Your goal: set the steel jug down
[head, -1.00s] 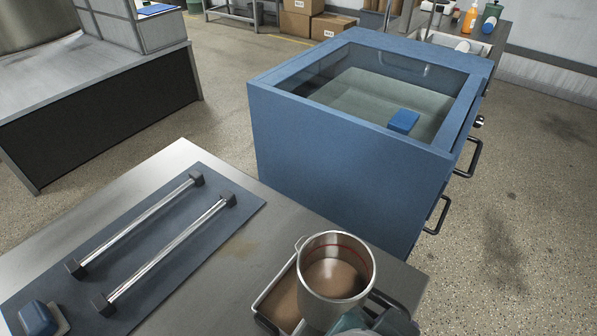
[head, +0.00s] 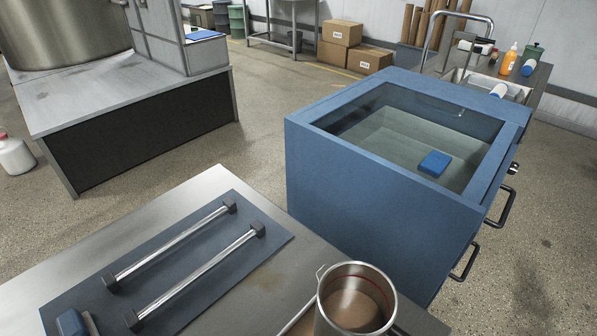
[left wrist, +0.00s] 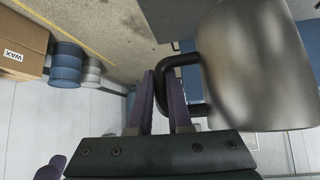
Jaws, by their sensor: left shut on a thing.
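The steel jug (head: 325,317) shows at the bottom edge of the head view, with brown liquid inside and a red line around its inner wall. It looks upright; its base is cut off, so I cannot tell whether it touches anything. In the left wrist view, the jug's steel side (left wrist: 255,75) fills the upper right, with its black handle (left wrist: 188,60) beside it. My left gripper (left wrist: 166,88) has its purple fingers shut on this handle. The left gripper is outside the head view.
The steel table (head: 255,300) carries a dark mat (head: 185,275) with two metal bars and a blue block (head: 72,324). A pale tray rim (head: 298,317) shows just left of the jug. A blue cabinet (head: 375,190) with a glass top stands behind the table. Bare tabletop lies between mat and jug.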

